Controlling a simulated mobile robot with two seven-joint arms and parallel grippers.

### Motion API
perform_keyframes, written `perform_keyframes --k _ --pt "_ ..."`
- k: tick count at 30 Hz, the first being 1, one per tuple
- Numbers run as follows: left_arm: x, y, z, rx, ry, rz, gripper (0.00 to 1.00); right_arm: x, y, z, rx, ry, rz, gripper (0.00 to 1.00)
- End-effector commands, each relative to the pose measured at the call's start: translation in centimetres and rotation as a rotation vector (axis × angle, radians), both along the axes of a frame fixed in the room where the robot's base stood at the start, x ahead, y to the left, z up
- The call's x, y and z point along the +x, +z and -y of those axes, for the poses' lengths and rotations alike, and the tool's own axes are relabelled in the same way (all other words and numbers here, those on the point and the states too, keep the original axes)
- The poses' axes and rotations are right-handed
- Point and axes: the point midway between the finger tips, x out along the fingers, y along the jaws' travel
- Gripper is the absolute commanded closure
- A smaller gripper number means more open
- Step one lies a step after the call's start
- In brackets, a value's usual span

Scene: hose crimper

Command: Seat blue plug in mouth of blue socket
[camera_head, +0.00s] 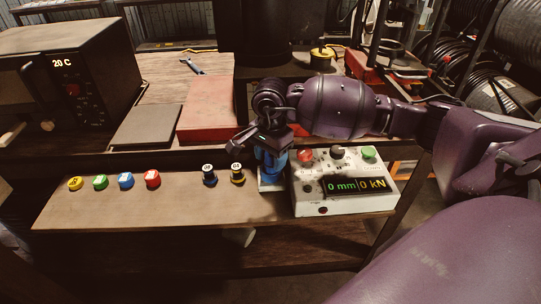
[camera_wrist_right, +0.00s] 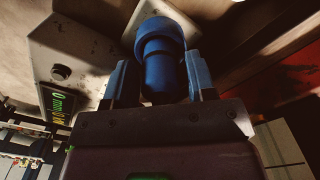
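My right gripper (camera_wrist_right: 160,82) points down over a small pale plate (camera_head: 271,186) beside the white control box. Its fingers sit on both sides of a blue cylinder, which I take as the blue plug (camera_wrist_right: 161,76), and appear to touch it. A wider blue round part, which looks like the blue socket (camera_wrist_right: 160,33), is in line with it beyond the fingertips. The two parts meet or overlap in the wrist view; I cannot tell how deep. In the head view the right gripper (camera_head: 269,160) largely hides both. My left gripper is not in view.
The control box (camera_head: 345,205) reads 0 mm and 0 kN and stands close right of the gripper. A red box (camera_head: 207,109) lies behind. The bench front is clear.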

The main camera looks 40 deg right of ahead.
Motion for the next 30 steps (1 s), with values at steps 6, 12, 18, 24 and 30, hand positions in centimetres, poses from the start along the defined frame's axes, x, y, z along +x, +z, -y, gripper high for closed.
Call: perform_keyframes --k 6,12,18,24,30 --pt "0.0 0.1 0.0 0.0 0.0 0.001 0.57 0.0 0.1 0.0 0.0 0.0 0.0 0.37" --pt "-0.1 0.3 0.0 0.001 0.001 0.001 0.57 0.0 0.4 0.0 0.0 0.0 0.001 0.37" --pt "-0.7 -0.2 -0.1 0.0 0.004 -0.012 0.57 0.1 2.7 0.0 -0.001 0.001 0.004 0.37" --pt "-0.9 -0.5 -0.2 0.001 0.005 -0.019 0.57 0.1 6.7 0.1 -0.002 0.0 0.005 0.37" --pt "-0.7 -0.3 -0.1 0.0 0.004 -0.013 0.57 0.0 10.1 0.0 -0.001 0.0 0.003 0.37"
